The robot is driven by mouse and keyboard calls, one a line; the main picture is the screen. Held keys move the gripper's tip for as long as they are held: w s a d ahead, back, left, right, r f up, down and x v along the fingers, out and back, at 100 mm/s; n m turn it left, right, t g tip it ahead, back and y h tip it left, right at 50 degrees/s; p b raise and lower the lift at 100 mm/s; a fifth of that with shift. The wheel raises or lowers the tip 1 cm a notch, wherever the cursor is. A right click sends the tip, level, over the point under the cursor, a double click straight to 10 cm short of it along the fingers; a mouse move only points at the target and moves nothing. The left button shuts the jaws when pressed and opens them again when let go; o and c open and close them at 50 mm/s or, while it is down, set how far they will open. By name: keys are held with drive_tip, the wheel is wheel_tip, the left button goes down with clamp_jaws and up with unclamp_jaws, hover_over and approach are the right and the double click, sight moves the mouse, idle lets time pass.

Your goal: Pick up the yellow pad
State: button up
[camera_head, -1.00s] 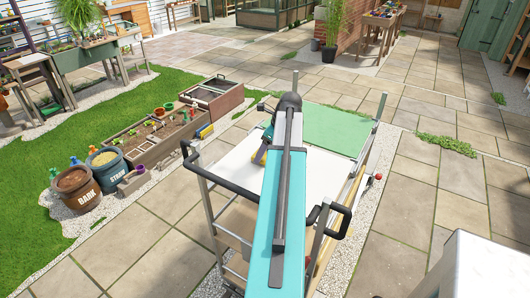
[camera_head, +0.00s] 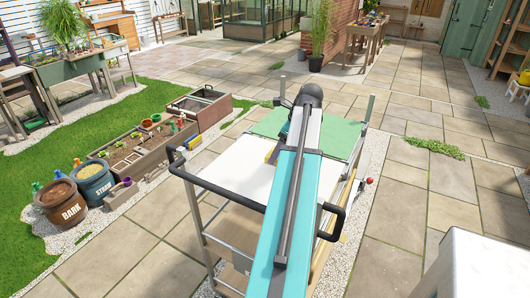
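My teal and grey arm reaches forward over the cart.
The metal cart has a white top (camera_head: 233,172), a green mat (camera_head: 340,137), black handles (camera_head: 191,143) and corner posts. Bark (camera_head: 61,203) and straw (camera_head: 94,182) buckets and a planter bed (camera_head: 140,150) stand to the left.

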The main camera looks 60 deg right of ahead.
drive_tip(key=shift+s+d+r+b, duration=0.1)
drive_tip(key=shift+s+d+b, duration=0.1)
drive_tip(key=shift+s, duration=0.8)
drive_tip(key=shift+s+d+r+b, duration=0.1)
drive_tip(key=shift+s+d+b, duration=0.05)
drive_tip(key=shift+s, duration=0.85)
drive_tip(key=shift+s+d+r+b, duration=0.1)
drive_tip(key=shift+s+d+b, duration=0.1)
drive_tip(key=shift+s, duration=0.8)
